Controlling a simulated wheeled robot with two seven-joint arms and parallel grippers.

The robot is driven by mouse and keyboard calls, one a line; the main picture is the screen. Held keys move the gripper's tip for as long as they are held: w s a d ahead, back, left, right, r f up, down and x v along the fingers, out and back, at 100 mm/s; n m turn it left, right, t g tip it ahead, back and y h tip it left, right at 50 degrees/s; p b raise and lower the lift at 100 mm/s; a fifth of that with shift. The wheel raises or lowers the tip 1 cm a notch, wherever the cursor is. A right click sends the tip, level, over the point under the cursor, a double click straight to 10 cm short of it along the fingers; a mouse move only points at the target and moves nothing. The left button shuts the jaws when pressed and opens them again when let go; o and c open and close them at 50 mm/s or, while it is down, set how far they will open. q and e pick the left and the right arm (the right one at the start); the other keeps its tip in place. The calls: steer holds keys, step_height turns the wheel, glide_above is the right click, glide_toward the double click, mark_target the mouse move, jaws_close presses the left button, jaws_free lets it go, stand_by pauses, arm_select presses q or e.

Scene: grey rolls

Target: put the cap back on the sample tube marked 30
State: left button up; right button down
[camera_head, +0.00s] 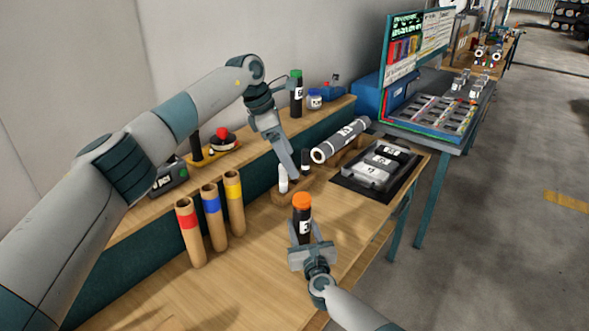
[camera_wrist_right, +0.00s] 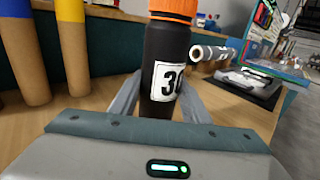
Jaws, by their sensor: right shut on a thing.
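The sample tube marked 30 (camera_wrist_right: 165,75) is dark, with a white label, and stands upright in the right wrist view. It also shows in the head view (camera_head: 302,228). An orange ribbed cap (camera_head: 302,201) sits on its top; I cannot tell how tightly. My right gripper (camera_head: 305,236) is shut on the tube's lower body, with one finger on each side. Whether the tube's bottom touches the table is hidden. My left gripper (camera_head: 291,172) points down behind the tube, near a small wooden stand; its finger gap cannot be made out.
The wooden stand (camera_head: 290,190) holds a white and a black item. Tubes with red, blue and yellow bands (camera_head: 213,222) stand left. A grey roll (camera_head: 341,140) and a black tray (camera_head: 376,170) lie behind right. A green-capped tube (camera_head: 296,95) stands on the back shelf.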

arm_select(q)
steer(key=shift+v, duration=1.9)
arm_select(e)
steer(key=c, duration=0.9)
jaws_free()
steer(key=shift+s, duration=0.15)
arm_select(q)
steer(key=shift+f, duration=0.2)
arm_select(e)
steer(key=v, duration=1.7)
